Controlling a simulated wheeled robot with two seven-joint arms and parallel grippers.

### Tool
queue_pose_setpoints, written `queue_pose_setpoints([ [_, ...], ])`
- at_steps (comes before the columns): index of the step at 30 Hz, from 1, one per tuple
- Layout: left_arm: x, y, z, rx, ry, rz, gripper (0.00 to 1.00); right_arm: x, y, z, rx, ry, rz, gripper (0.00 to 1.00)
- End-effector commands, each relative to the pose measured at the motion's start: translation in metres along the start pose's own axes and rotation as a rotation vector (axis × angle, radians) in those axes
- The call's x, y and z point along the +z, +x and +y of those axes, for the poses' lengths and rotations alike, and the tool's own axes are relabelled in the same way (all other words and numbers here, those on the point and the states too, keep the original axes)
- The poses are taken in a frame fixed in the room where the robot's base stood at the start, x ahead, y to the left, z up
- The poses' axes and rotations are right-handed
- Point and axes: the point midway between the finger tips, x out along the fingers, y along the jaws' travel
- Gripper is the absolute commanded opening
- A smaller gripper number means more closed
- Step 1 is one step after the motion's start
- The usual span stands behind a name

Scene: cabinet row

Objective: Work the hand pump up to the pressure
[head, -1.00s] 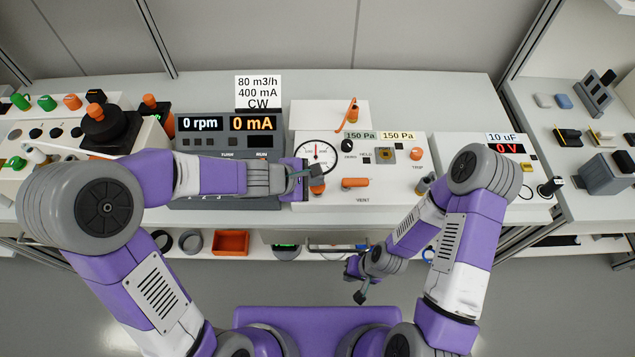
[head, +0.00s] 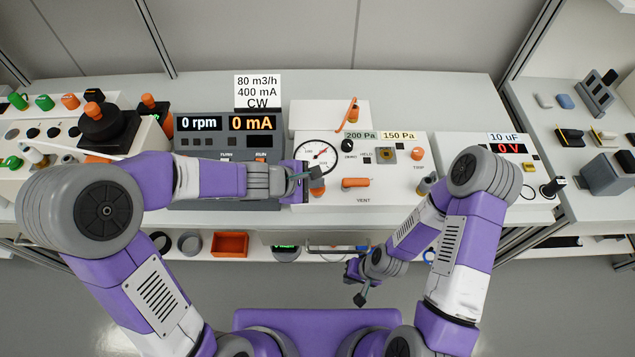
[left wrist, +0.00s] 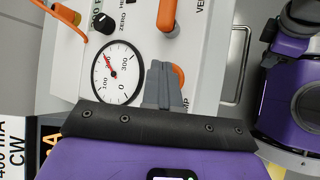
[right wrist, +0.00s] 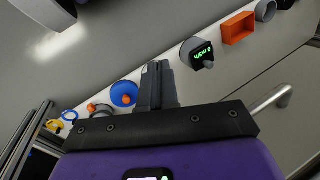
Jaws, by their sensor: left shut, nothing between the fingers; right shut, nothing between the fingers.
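The pump unit (head: 400,190) is a white panel with a round dial gauge (head: 316,156), an orange VENT lever (head: 355,183) and small knobs. Its left label reads 200 Pa (head: 360,135) and its right label reads 150 Pa (head: 398,135). The gauge's red needle also shows in the left wrist view (left wrist: 113,72). My left gripper (head: 318,173) is shut at an orange knob (head: 317,188), just below the gauge; in the left wrist view its fingers (left wrist: 163,85) cover part of that knob. Whether they touch it I cannot tell. My right gripper (head: 361,298) is shut and empty, low in front of the bench.
A grey unit (head: 230,150) showing 0 rpm and 0 mA stands left of the pump panel. A 10 uF unit (head: 500,165) stands right. An orange bin (head: 230,244) and several rings lie on the shelf below. A metal handle (head: 335,248) runs along the bench front.

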Motion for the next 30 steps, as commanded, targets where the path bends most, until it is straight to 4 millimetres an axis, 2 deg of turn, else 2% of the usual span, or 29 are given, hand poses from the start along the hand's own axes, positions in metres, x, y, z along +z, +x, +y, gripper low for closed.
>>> queue_pose_setpoints([
  [14, 0.0, 0.0, 0.0, -0.001, -0.001, 0.002, 0.0, 0.0, -0.001, 0.0, 0.0, 0.0, 0.0, 0.0],
  [30, 0.014, -0.02, 0.015, 0.0, 0.0, 0.001, 0.0, 0.001, -0.025, -0.009, 0.0, 0.0, 0.0, 0.0],
])
